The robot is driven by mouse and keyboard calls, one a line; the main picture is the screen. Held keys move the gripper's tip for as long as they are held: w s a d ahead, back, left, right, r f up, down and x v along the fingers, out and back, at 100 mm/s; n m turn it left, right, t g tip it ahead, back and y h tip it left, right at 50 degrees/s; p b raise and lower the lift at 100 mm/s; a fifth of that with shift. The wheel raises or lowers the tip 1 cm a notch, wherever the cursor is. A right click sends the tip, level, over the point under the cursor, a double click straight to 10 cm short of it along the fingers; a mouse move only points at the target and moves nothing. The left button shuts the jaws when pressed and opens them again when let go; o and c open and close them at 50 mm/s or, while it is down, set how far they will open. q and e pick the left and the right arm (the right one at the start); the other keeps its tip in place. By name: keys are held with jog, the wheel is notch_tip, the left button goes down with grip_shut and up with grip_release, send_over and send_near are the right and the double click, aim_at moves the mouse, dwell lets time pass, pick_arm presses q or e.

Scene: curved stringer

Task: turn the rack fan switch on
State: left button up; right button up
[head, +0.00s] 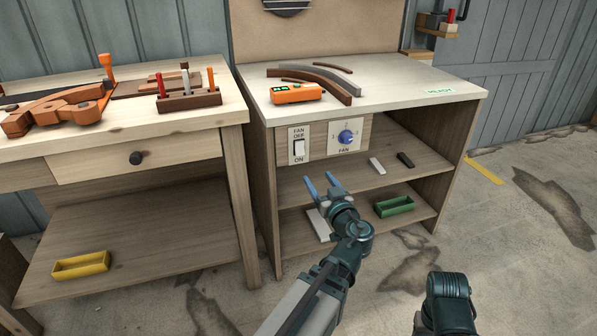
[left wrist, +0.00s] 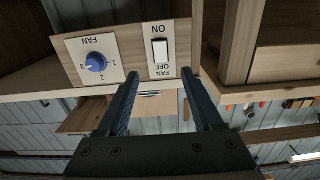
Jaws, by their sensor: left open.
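The rack fan switch (head: 299,148) is a white rocker on a pale plate at the left of the rack's front panel. Its plate reads FAN OFF above and ON below. In the left wrist view the switch (left wrist: 160,50) appears upside down, beyond the fingers and roughly centred between them. My left gripper (head: 319,178) is open and empty, in front of the rack and below the panel in the head view. Its blue fingers are apart and do not appear to touch the switch. Which way the rocker is tipped is hard to tell. My right gripper is not visible.
A blue fan knob (head: 346,137) sits just right of the switch. The rack top holds an orange device (head: 296,93) and curved strips (head: 325,82). The shelves hold a green tray (head: 394,207) and small blocks. A wooden workbench (head: 115,142) with tools stands close on the left.

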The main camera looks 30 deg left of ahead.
pick_arm(q)
send_near(300, 152)
jog(key=x, duration=0.7)
jog(key=shift+w+a, duration=0.25)
